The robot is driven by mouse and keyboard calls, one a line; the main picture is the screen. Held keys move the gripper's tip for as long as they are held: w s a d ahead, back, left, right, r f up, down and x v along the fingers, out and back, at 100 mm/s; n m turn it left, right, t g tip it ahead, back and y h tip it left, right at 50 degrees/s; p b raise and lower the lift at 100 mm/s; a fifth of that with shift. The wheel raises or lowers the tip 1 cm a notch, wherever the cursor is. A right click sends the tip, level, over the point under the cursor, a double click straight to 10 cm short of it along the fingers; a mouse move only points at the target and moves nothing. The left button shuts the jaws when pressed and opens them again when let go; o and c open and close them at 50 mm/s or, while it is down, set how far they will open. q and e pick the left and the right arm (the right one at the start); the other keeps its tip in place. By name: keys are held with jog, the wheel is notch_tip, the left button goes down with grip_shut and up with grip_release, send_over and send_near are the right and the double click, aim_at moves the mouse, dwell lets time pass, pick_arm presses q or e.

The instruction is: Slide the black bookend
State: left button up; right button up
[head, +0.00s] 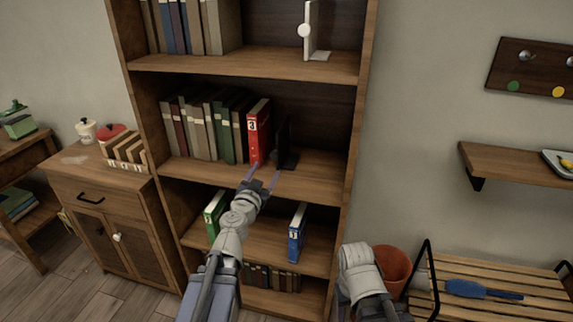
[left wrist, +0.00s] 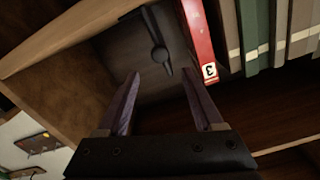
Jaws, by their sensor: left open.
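The black bookend (head: 286,146) stands on the middle shelf, just right of the red book numbered 3 (head: 258,130). In the left wrist view the bookend (left wrist: 156,42) shows as a dark upright with a round knob, beyond the fingertips and roughly in line with the gap between them. My left gripper (head: 262,176) is open and empty at the front of that shelf, apart from the bookend. Its two fingers (left wrist: 160,78) are spread wide in the left wrist view. The red book (left wrist: 200,42) lies close to one finger there. My right gripper is not visible; only part of that arm shows.
A row of grey, maroon and green books (head: 205,125) fills the left of the shelf. Shelf space right of the bookend is clear up to the side wall (head: 357,110). Below stand a green book (head: 215,213) and a blue book (head: 297,235). A white bookend (head: 311,30) stands above.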

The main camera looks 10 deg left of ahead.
aim_at(274, 156)
pick_arm(q)
jog(key=shift+w+d, duration=0.1)
jog(key=shift+w, duration=3.85)
jog(key=shift+c, duration=0.3)
grip_shut()
